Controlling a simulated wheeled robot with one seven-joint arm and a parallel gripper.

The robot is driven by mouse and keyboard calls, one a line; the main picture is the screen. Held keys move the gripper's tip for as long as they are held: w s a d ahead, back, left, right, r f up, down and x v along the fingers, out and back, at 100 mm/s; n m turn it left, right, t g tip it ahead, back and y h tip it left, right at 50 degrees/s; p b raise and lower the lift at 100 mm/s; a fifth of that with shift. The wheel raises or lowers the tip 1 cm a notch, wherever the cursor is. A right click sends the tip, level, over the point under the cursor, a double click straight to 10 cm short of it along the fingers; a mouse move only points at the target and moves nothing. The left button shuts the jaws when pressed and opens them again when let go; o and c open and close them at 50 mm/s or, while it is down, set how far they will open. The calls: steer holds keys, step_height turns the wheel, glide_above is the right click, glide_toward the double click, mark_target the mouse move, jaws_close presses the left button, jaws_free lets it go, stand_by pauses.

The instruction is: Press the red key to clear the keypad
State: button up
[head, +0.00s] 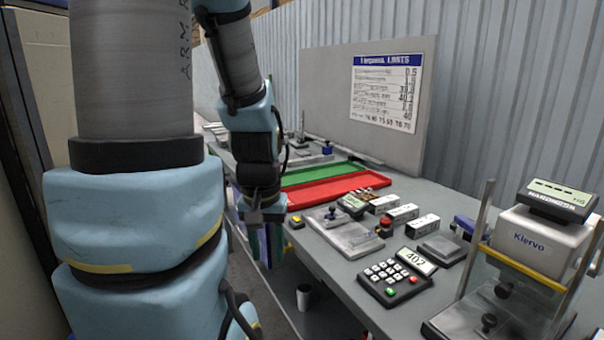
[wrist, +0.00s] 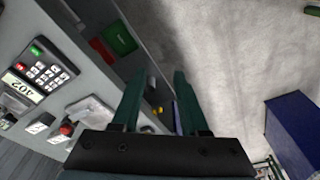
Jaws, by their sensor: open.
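The keypad (head: 380,282) lies on the table near its front edge, dark with pale keys. Its display (head: 416,261) reads 402. My gripper (head: 266,248) hangs off the table's front edge, left of the keypad in the head view. In the wrist view my gripper (wrist: 156,80) has its fingers apart, with nothing between them.
A red mushroom button (head: 385,223) on a box stands behind the keypad. Red (head: 335,190) and green (head: 320,174) trays lie farther back. A cup (head: 303,297) stands below the table.

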jaws_close()
stand_by(1.0)
